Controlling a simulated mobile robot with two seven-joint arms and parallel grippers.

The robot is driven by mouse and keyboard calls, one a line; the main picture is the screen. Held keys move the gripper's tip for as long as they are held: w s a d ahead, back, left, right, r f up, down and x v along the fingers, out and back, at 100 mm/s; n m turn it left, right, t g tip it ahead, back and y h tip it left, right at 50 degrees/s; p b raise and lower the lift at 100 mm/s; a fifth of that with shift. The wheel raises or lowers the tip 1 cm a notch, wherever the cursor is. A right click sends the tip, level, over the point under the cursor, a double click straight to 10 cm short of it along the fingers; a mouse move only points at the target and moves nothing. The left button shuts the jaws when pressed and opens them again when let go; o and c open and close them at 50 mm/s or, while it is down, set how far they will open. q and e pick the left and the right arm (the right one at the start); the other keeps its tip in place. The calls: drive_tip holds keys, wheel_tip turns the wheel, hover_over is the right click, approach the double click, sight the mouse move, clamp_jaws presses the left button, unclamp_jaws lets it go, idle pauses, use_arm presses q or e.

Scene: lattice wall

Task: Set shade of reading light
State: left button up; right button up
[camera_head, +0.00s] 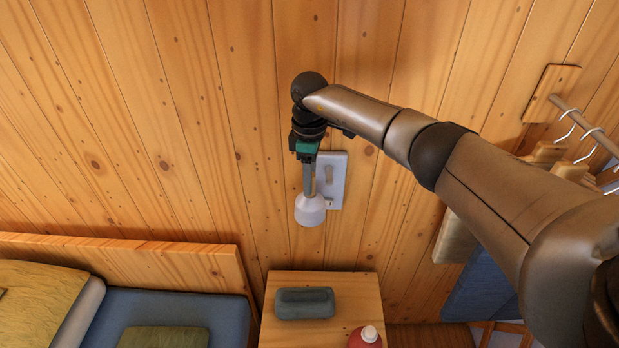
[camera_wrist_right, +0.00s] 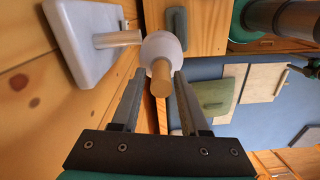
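The reading light is on the wooden wall. Its pale wall plate (camera_head: 334,172) also shows in the right wrist view (camera_wrist_right: 82,45), with a short arm (camera_wrist_right: 118,39) reaching toward the white shade (camera_wrist_right: 162,47). In the head view the shade (camera_head: 310,212) hangs low, beside the plate's lower edge. A wooden handle (camera_wrist_right: 160,82) sticks out of the shade toward my right gripper. My right gripper (camera_head: 308,190) is open, with one finger on each side of the handle and gaps visible between. My left gripper is not in the head view.
Below the light stands a wooden bedside table (camera_head: 345,285) with a grey-green case (camera_head: 305,303) and a red bottle (camera_head: 366,338). A bed (camera_head: 120,310) is at the left. A rail with hooks (camera_head: 567,110) is on the wall at the right.

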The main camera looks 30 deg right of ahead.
drive_tip(key=shift+o, duration=0.9)
drive_tip(key=shift+f, duration=0.1)
wheel_tip(320, 180, up, 15)
drive_tip(key=b, duration=0.1)
drive_tip(key=shift+r+b, duration=0.2)
drive_tip(key=shift+b, duration=0.2)
drive_tip(key=shift+f, duration=0.1)
